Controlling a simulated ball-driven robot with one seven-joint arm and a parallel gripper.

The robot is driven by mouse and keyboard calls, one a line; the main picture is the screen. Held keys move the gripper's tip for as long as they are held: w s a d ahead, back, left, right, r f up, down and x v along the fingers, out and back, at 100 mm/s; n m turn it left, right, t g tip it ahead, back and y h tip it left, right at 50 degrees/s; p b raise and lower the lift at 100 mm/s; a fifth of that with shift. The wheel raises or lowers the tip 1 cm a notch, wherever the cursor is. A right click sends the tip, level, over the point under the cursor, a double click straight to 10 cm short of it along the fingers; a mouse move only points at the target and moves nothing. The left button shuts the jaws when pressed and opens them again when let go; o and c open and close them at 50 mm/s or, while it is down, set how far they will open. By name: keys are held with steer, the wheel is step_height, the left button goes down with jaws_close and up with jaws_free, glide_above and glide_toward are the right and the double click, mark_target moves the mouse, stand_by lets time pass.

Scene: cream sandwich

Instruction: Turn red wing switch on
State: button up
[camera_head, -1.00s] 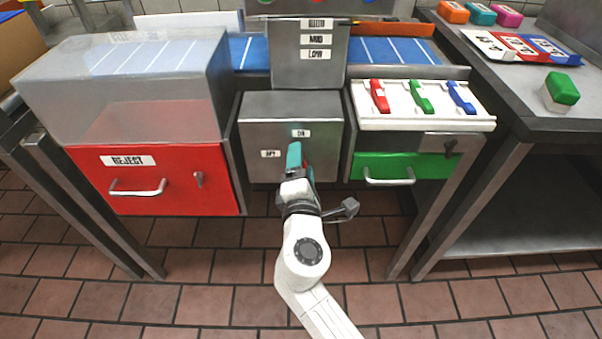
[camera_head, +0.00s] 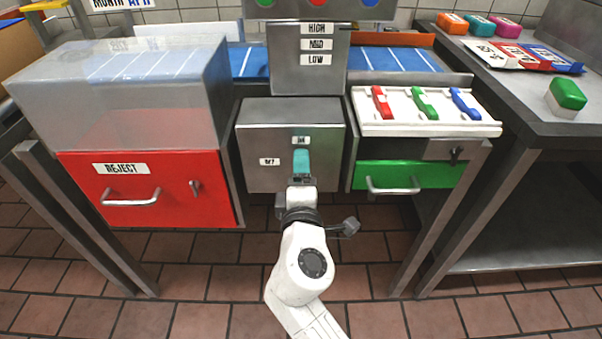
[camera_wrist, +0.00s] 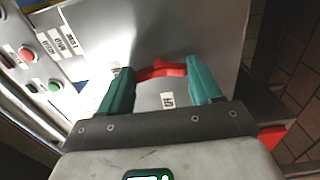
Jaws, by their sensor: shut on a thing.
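The red wing switch (camera_wrist: 160,69) sits on the front of a grey metal box (camera_head: 262,172) below the conveyor. In the wrist view it spans the space between the two teal fingers of my gripper (camera_wrist: 161,76), one finger at each end. My gripper is shut on it. In the head view my gripper (camera_head: 302,160) points at the box front and hides the switch. The ON label (camera_head: 301,140) is just above the fingers, and another label (camera_head: 269,161), likely OFF, is to their left. The switch's exact angle is hard to tell.
A red REJECT bin (camera_head: 140,212) stands left of the box. A green drawer (camera_head: 440,174) and a white panel (camera_head: 385,126) with red, green and blue levers are at the right. A grey table (camera_head: 520,115) stands farther right.

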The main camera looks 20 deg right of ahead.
steer(key=shift+d+f, duration=0.1)
steer(key=o, duration=1.1)
steer(key=shift+c, duration=0.2)
steer(key=v, duration=1.1)
steer(key=shift+p, duration=0.45)
steer(key=shift+w, duration=0.1)
